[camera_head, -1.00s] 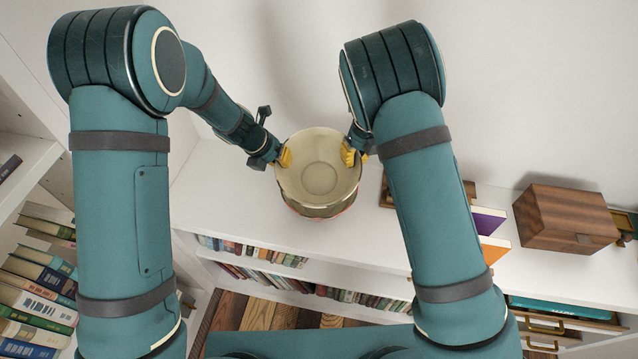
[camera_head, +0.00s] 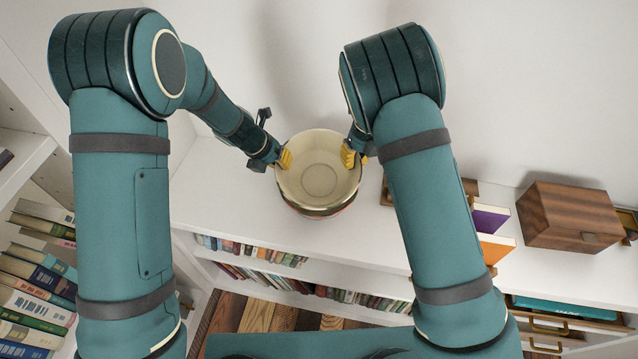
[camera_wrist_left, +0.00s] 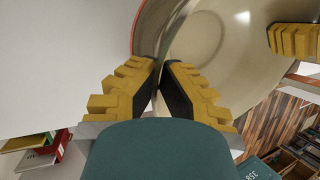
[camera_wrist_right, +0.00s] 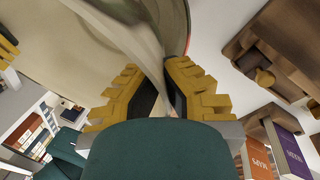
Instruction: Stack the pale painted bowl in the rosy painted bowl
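The pale painted bowl (camera_head: 320,180) is held upright between my two grippers above the white shelf top. The rosy painted bowl (camera_head: 318,214) is directly beneath it and mostly hidden; only a thin reddish and dark band shows at the front. A reddish rim also shows beside the pale wall in the right wrist view. The pale bowl appears at least partly inside the rosy one; whether it rests on its bottom is hidden. My left gripper (camera_head: 285,158) is shut on the pale bowl's left rim. My right gripper (camera_head: 348,154) is shut on its right rim.
A wooden box (camera_head: 570,217) stands on the shelf top at the right. A purple book (camera_head: 490,218) and an orange book (camera_head: 495,247) stand near my right arm. Rows of books fill the shelves below. The shelf top left of the bowls is clear.

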